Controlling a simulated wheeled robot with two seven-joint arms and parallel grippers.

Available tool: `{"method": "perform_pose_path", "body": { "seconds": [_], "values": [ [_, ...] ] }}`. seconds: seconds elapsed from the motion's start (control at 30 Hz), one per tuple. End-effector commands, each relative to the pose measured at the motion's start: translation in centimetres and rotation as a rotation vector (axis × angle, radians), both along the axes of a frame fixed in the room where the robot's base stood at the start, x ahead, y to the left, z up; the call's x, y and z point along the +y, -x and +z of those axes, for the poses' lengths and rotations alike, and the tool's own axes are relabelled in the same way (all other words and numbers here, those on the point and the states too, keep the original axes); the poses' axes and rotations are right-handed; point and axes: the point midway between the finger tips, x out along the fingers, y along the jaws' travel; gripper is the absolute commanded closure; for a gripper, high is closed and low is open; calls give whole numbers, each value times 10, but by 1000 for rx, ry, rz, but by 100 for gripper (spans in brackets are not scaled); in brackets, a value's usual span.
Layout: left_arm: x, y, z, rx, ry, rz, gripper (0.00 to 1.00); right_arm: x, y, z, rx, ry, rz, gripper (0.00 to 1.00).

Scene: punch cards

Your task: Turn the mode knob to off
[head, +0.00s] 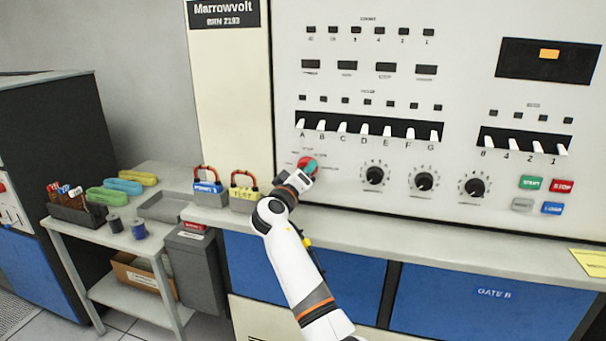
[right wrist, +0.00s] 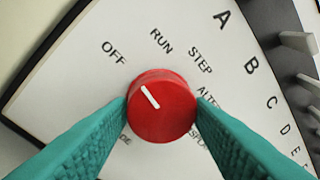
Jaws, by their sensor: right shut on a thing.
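The mode knob is red and round with a white pointer line. In the head view the knob (head: 306,161) sits low on the left of the pale panel, partly covered by my right gripper (head: 308,169). In the right wrist view the knob (right wrist: 162,115) is between the two teal fingers (right wrist: 162,112), which touch it on both sides. Its white line points up-left, toward the OFF label (right wrist: 113,52). RUN (right wrist: 161,41) and STEP (right wrist: 200,60) follow clockwise; further labels are partly hidden by the knob and fingers. My left gripper is out of view.
White lever switches (head: 364,129) stand just above the knob. Several black knobs (head: 375,175) are to its right. A side table (head: 90,225) with trays is further left.

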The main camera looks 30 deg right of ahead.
Motion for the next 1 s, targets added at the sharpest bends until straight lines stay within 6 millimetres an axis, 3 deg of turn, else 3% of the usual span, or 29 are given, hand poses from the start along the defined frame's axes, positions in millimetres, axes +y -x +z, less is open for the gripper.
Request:
{"method": "perform_pose_path", "body": {
  "seconds": [0.33,0.87,0.9,1.0],
  "values": [
    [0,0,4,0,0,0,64,0,0,0,108,91,1,76],
    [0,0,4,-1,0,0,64,0,0,0,126,108,1,76],
    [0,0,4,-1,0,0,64,0,0,0,127,108,1,49],
    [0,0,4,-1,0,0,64,0,0,0,126,107,1,32]
  ]
}}
